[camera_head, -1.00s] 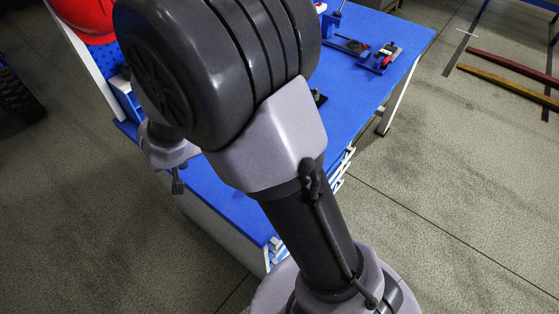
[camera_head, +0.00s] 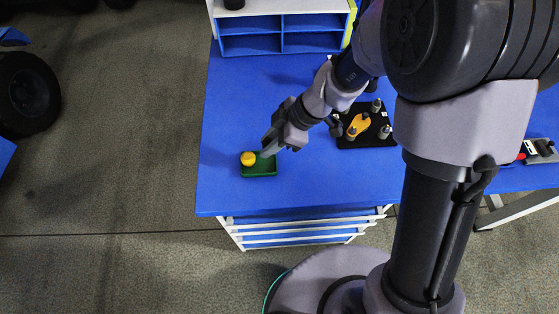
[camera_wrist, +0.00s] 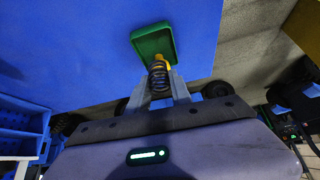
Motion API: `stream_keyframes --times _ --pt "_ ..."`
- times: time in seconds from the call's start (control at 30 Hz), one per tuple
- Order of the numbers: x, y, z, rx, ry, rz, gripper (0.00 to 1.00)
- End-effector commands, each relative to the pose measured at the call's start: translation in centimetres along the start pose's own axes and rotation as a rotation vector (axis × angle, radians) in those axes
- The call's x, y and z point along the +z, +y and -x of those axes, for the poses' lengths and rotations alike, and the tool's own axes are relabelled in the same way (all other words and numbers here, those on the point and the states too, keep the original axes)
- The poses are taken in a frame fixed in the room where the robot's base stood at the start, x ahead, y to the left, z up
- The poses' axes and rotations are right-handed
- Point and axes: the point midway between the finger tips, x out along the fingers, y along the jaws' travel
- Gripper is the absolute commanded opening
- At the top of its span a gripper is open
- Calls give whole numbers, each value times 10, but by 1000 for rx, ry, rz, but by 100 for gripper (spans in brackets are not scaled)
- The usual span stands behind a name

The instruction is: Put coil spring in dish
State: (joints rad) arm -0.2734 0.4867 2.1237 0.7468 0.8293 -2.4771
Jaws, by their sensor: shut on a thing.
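The coil spring (camera_wrist: 158,79) is a dark coil between the two fingers of my gripper (camera_wrist: 161,84) in the wrist view. My gripper is shut on it. A yellow rounded piece (camera_wrist: 162,60) shows at its far end; I cannot tell whether it is part of the spring. The dish (camera_wrist: 153,27) is green and rectangular with a low rim, just beyond the spring. In the head view my gripper (camera_head: 267,150) is at the back edge of the dish (camera_head: 262,170), with the yellow piece (camera_head: 248,158) over its left part. The height above the dish is unclear.
The blue table (camera_head: 225,185) is clear around the dish, and its front edge lies close. A black fixture plate (camera_head: 366,138) with grey posts and a yellow part (camera_head: 358,125) stands to the right. A blue shelf unit (camera_head: 280,42) is at the back.

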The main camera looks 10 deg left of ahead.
Motion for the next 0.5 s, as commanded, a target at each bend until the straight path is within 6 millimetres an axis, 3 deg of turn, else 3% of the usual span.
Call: stream_keyframes --times 0.03,0.33,0.5 --pt "10 0 -15 -2 -1 -2 0" --pt "36 0 -56 1 0 -4 0" --pt "37 1 -57 4 -1 -3 0"
